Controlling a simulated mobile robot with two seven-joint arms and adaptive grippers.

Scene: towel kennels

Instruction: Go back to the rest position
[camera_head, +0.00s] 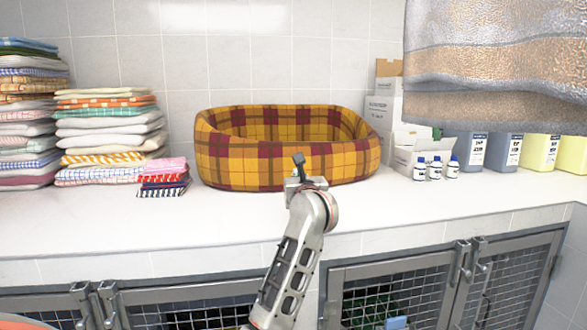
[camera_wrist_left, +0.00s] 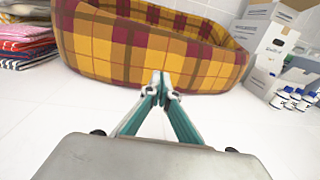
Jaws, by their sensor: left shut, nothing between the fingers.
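My left gripper (camera_head: 299,160) reaches up over the front edge of the white counter (camera_head: 255,218), in front of the plaid pet bed. In the left wrist view its two fingers (camera_wrist_left: 161,80) meet at the tips, shut with nothing between them. The yellow, orange and maroon plaid bed (camera_head: 240,162) stands upright on the counter against the tiled wall, and it fills the upper part of the left wrist view (camera_wrist_left: 110,50). The fingertips appear in front of the bed's front wall; I cannot tell whether they touch it. My right gripper is not in view.
Tall stacks of folded towels (camera_head: 110,135) stand at the left, with a small pile (camera_head: 163,178) beside them. White boxes (camera_head: 385,105), small bottles (camera_head: 435,168) and larger containers (camera_head: 505,150) stand at the right. A hanging towel (camera_head: 495,65) covers the upper right. Mesh kennel doors (camera_head: 390,290) are below.

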